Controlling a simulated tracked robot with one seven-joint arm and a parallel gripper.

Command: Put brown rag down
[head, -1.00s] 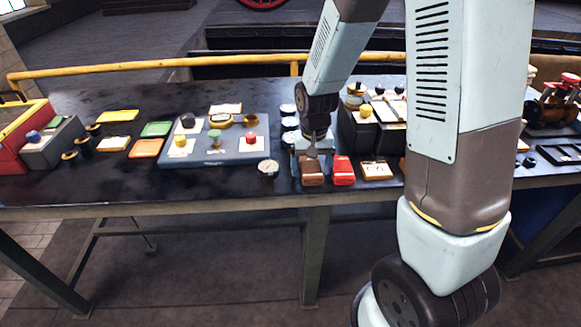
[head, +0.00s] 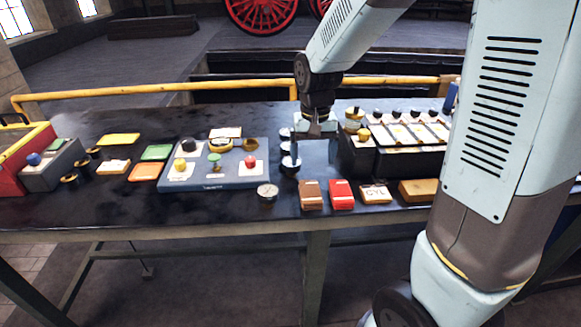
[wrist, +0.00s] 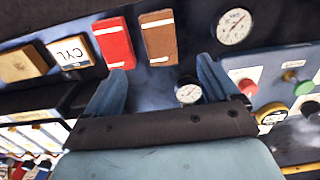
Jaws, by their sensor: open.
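The brown rag (head: 312,196), a folded brown block with a pale stripe, lies flat on the dark bench near its front edge. It also shows in the wrist view (wrist: 158,38), ahead of the fingertips. My gripper (head: 314,150) is open and empty, raised above the bench and behind the rag. In the wrist view my gripper (wrist: 161,68) has its two fingers wide apart, with bare bench and a small gauge (wrist: 188,92) seen between them. Nothing touches the rag from above.
A red folded rag (head: 342,195) lies just right of the brown one, then a block marked CYL (head: 375,193) and a tan block (head: 418,190). A round gauge (head: 267,191) lies to the left. A blue-grey board (head: 214,181) with knobs stands further left. Black boxes (head: 360,157) stand behind right.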

